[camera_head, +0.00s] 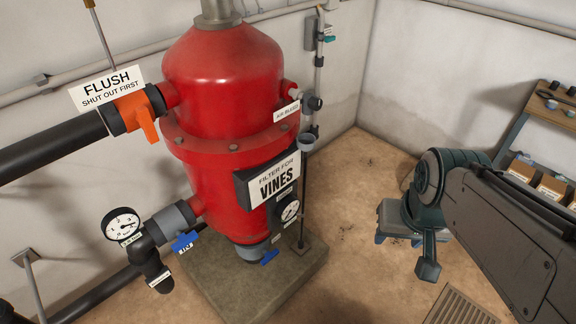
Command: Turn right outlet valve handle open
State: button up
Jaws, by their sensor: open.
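A red filter tank (225,120) stands on a concrete block. An orange valve handle (141,117) sits on the black pipe at its upper left, by a FLUSH sign. A blue handle (186,241) is on the lower left pipe by the gauge, and another blue handle (269,257) is under the tank. A small teal handle (329,38) is on the thin wall pipe at the back. I cannot tell which is the right outlet valve handle. My gripper (398,239) is at the right, apart from all handles, open and empty; its fingertips show only small.
Pressure gauges (122,226) (290,210) are on the left pipe and tank front. The concrete block (255,290) juts out below. A shelf (512,135) with small boxes stands at the right. A floor grate (462,306) lies at lower right. Floor between tank and gripper is clear.

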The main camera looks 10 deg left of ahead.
aim_at(268, 256)
jog(key=k, duration=1.2)
jog(key=u, duration=0.7)
jog(key=i, duration=1.5)
jog(key=z, duration=0.7)
